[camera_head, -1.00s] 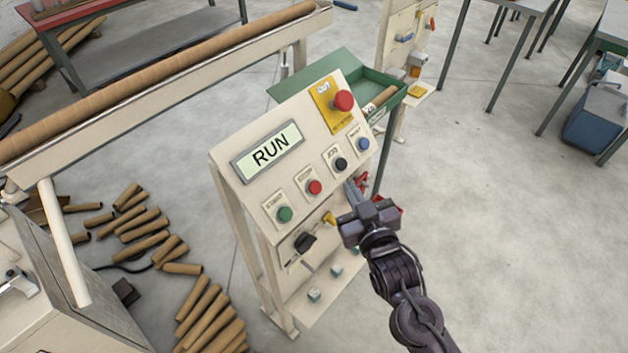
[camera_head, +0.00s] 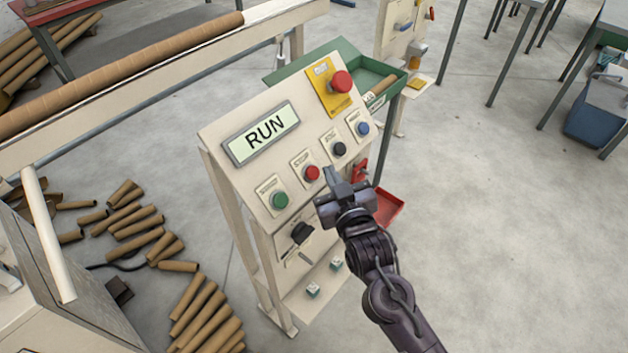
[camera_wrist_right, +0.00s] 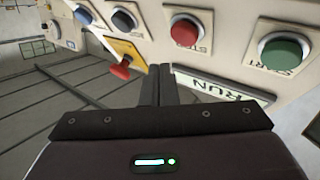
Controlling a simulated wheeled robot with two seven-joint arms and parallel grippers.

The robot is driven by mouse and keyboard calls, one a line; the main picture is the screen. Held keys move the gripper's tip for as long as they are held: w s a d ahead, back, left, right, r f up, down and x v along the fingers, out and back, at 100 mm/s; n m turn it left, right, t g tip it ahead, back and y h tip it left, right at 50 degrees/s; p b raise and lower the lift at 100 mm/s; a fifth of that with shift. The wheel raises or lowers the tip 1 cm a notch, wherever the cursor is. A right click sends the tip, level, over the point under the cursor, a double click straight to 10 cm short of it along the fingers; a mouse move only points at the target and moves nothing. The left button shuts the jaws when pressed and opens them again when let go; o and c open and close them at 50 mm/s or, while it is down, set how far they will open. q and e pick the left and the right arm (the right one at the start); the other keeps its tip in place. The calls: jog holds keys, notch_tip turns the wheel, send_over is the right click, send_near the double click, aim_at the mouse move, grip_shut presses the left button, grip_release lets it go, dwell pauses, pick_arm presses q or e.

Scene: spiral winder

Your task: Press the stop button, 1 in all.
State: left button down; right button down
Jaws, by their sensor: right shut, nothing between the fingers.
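The control panel (camera_head: 218,138) stands at the centre with a display reading RUN (camera_head: 262,134). The small red stop button (camera_head: 312,173) sits in the button row between the green start button (camera_head: 279,201) and a black button (camera_head: 339,149). In the right wrist view the red button (camera_wrist_right: 185,32) shows above and right of the fingertips. My right gripper (camera_head: 330,174) is shut and empty, just right of the red button in the head view; I see no contact. The wrist view shows its closed fingers (camera_wrist_right: 160,72). My left gripper is not in view.
A large red mushroom button (camera_head: 341,82) on a yellow plate and a blue button (camera_head: 363,129) are on the same panel. A black knob (camera_head: 301,232) is below the row. A green tray (camera_head: 322,57) stands behind, a red tray (camera_head: 390,207) to the right.

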aim_at(315, 166)
jog(key=shift+w+a+f+b, duration=0.35)
jog(key=shift+w+a+f, duration=0.15)
jog(key=shift+a+f, duration=0.25)
dwell(1.7)
jog(key=shift+w+a+f, duration=0.2)
jog(key=shift+a, duration=0.05)
jog(key=shift+w+a+f, duration=0.15)
jog(key=shift+a+f, duration=0.1)
jog(key=shift+f, duration=0.05)
dwell(0.8)
jog(key=shift+r, duration=0.1)
jog(key=shift+s+d+r+p, duration=0.45)
jog(key=shift+d+p, duration=0.1)
jog(key=shift+p, duration=0.15)
jog(key=shift+w, duration=0.1)
